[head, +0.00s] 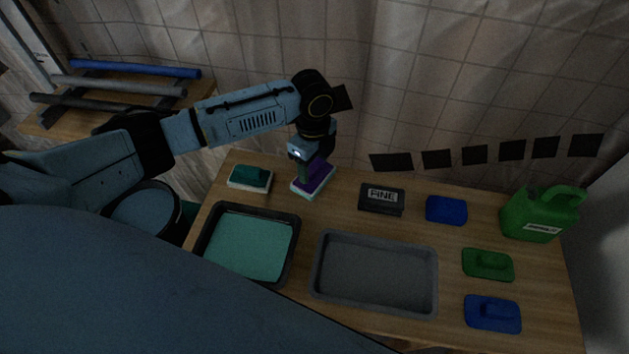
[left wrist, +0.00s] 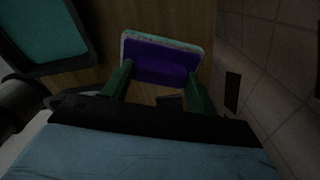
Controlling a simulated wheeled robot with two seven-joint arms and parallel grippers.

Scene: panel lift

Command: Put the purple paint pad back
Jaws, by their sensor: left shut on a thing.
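The purple paint pad (head: 318,177) has a purple back and a pale edge. It is at the back of the wooden table, to the right of a teal pad. My left gripper (head: 307,170) comes down on it from above and is shut on it. In the left wrist view the purple pad (left wrist: 162,62) shows between the two green fingers of the left gripper (left wrist: 157,80). Whether the pad touches the table is hard to tell. My right gripper is not in view.
A teal pad (head: 250,177) lies at the back left. A tray of teal paint (head: 208,262) and an empty grey tray (head: 318,283) stand in front. A black box marked FINE (head: 382,211), blue pads (head: 446,209) (head: 492,313), a green pad (head: 487,264) and a green jug (head: 541,213) are to the right.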

